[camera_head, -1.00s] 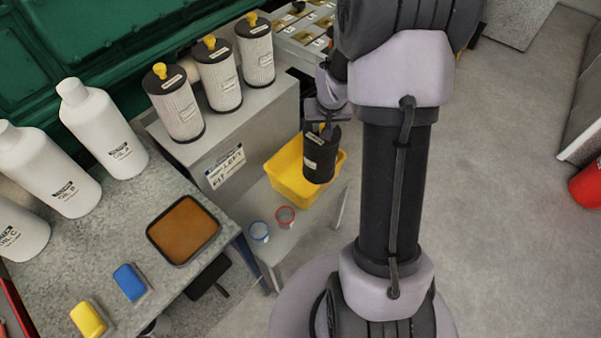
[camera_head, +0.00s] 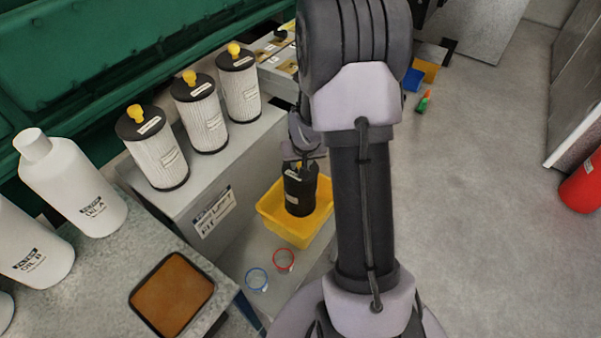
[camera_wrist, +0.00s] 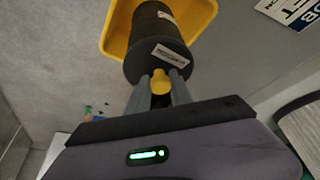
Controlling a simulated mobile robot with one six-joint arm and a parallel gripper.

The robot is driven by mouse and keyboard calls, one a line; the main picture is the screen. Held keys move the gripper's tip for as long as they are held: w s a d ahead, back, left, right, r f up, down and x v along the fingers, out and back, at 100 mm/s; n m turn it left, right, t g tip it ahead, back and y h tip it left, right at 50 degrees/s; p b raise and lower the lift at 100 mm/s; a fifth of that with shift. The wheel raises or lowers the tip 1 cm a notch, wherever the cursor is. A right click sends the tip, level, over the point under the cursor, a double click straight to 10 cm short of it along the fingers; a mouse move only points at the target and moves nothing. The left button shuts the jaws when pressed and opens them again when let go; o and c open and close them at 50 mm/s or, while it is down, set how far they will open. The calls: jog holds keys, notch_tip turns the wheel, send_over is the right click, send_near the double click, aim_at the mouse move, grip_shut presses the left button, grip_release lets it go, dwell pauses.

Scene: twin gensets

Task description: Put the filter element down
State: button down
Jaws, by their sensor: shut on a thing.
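A black filter element (camera_head: 299,190) with white labels is in my gripper (camera_head: 301,161), over or inside the yellow tray (camera_head: 316,229). In the wrist view, my gripper (camera_wrist: 160,84) is shut on the yellow knob at the end of the dark filter element (camera_wrist: 157,43). The yellow tray (camera_wrist: 112,38) shows behind the element there. The element looks roughly upright in the head view. I cannot tell whether its lower end touches the tray's floor.
Several pale pleated filters with yellow knobs, one of them here (camera_head: 152,147), stand on the grey box (camera_head: 190,193) at left. A blue ring (camera_head: 257,279) and a red ring (camera_head: 284,260) lie in front of the tray. White oil bottles (camera_head: 70,182) and a brown pad (camera_head: 172,294) are further left.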

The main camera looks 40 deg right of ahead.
jog(key=shift+f, duration=0.75)
